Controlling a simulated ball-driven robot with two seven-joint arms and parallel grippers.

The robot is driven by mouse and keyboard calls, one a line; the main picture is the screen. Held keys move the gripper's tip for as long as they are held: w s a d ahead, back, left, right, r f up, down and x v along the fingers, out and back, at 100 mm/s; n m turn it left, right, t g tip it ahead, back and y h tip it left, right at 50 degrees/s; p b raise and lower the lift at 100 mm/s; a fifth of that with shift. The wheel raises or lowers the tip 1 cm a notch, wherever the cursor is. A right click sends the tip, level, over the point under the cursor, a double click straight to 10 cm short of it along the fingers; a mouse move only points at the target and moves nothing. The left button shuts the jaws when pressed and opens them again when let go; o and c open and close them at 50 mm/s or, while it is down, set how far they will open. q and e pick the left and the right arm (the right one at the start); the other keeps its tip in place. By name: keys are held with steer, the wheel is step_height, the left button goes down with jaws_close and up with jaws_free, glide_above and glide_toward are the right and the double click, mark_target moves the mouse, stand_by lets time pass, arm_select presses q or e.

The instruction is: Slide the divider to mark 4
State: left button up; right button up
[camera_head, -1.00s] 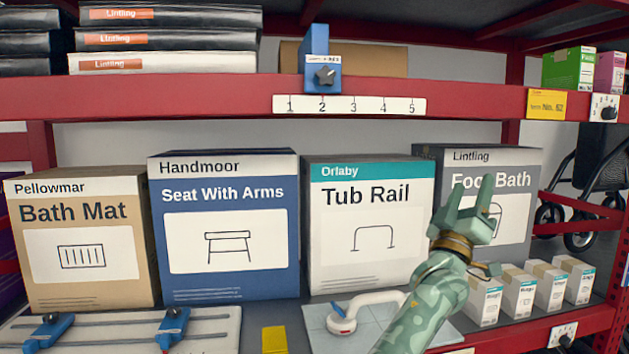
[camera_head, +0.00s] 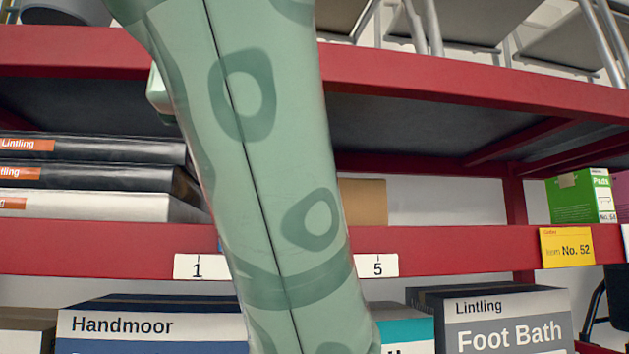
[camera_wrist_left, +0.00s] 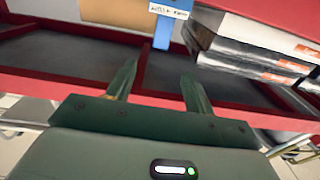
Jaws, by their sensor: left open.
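The blue divider (camera_wrist_left: 163,34) with a white label shows at the top middle of the left wrist view, beyond my left fingertips. My left gripper (camera_wrist_left: 160,80) is open and empty, its fingers pointing toward the divider and apart from it. In the head view, one of my green arm links covers the middle and hides nearly all of the divider. The white number strip (camera_head: 378,266) on the red shelf edge shows only 1 and 5; the marks between are hidden. The divider's current mark cannot be read. My right gripper is not in view.
The red shelf edge (camera_head: 450,247) runs across the head view. Flat Lintling boxes (camera_head: 90,178) lie stacked at left, and a brown box (camera_head: 362,202) stands behind my arm. Green boxes (camera_head: 580,200) and a yellow tag (camera_head: 567,248) are at right. Large boxes stand below.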

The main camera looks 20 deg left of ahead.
arm_select(q)
steer(key=p+x, duration=1)
steer(key=x, duration=0.6)
steer(key=shift+s+a+r+p, duration=0.1)
steer(key=shift+a+p, duration=0.1)
steer(key=shift+p, duration=0.15)
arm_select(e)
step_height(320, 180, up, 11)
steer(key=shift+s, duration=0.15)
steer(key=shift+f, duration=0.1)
